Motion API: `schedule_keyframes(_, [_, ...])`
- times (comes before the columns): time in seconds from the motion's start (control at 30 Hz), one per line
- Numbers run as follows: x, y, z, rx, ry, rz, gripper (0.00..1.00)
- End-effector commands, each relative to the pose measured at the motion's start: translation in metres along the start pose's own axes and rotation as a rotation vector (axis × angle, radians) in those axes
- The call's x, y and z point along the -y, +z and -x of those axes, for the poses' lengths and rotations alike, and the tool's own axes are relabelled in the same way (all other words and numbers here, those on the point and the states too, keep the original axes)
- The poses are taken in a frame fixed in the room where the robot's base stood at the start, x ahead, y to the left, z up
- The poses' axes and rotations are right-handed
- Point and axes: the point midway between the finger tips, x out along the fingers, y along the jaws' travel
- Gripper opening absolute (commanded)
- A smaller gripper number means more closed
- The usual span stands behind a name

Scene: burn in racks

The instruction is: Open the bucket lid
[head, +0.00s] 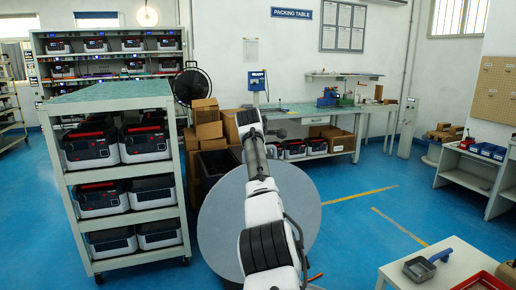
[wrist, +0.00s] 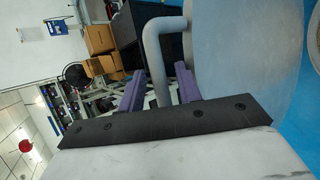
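A large round grey lid (head: 300,205) lies low in front of me, partly covered by my arm in the head view. It fills the upper right of the wrist view (wrist: 245,45). A bent grey handle bar (wrist: 153,50) rises from it. My gripper (wrist: 160,78) has its two purple fingers on either side of the handle, with small gaps showing. The fingers look open around the bar, not clamped on it. In the head view the arm hides the fingertips. The bucket's body under the lid cannot be made out.
A shelf rack (head: 128,165) with black-and-white units stands close on the left. Cardboard boxes (head: 208,118) and a fan (head: 191,84) are behind the lid. A packing table (head: 300,112) is at the back. A table with a tray (head: 420,268) is front right.

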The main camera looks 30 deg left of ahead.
Motion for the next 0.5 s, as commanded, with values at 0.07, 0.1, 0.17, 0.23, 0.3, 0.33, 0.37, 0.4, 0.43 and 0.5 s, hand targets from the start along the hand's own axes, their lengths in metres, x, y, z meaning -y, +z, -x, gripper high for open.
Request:
schedule_keyframes(0.07, [0.002, 0.0, 0.0, 0.0, -0.003, -0.001, 0.36])
schedule_keyframes(0.1, [0.002, 0.0, 0.002, 0.001, -0.001, -0.001, 0.36])
schedule_keyframes(0.17, [0.003, 0.0, 0.006, 0.001, -0.001, -0.001, 0.36])
schedule_keyframes(0.23, [0.004, -0.001, 0.013, 0.001, 0.002, -0.001, 0.36])
schedule_keyframes(0.3, [0.005, -0.001, 0.023, 0.001, 0.004, -0.001, 0.36])
schedule_keyframes(0.33, [0.004, -0.001, 0.029, 0.001, 0.005, -0.001, 0.36])
schedule_keyframes(0.37, [0.003, -0.001, 0.036, 0.0, 0.005, -0.001, 0.36])
schedule_keyframes(0.4, [0.003, -0.001, 0.044, 0.0, 0.005, -0.001, 0.36])
schedule_keyframes(0.43, [0.003, -0.001, 0.05, 0.0, 0.005, 0.0, 0.36])
schedule_keyframes(0.5, [0.002, -0.001, 0.068, 0.0, 0.007, -0.001, 0.36])
